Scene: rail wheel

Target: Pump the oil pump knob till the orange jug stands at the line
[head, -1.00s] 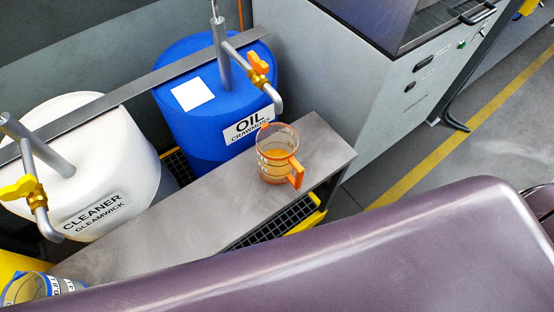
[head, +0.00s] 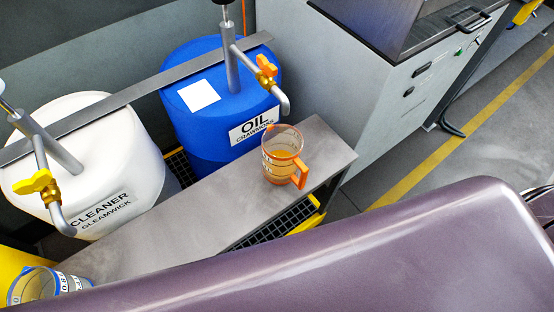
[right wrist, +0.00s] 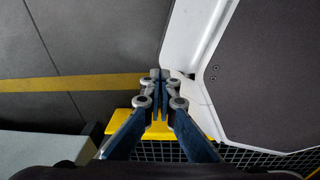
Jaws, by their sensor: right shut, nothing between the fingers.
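The clear orange-rimmed jug (head: 279,172) with an orange handle stands upright on the grey metal bench (head: 205,215), under the oil spout. Amber liquid fills its lower part; white marks show on its side, too small to read against the level. The blue oil drum (head: 205,135) carries a pump post (head: 231,70) with an orange-handled tap (head: 266,75). The dark bottom of its pump knob (head: 223,2) is cut off by the top edge. My right gripper (right wrist: 159,76) is shut and empty in the right wrist view, over floor and yellow edging. My left gripper is not in view.
A white cleaner drum (head: 80,160) with a yellow tap (head: 35,182) stands at left. A blue-rimmed jug (head: 40,285) is at bottom left. A grey cabinet (head: 400,95) stands right of the bench. My own purple-grey body part spans the bottom.

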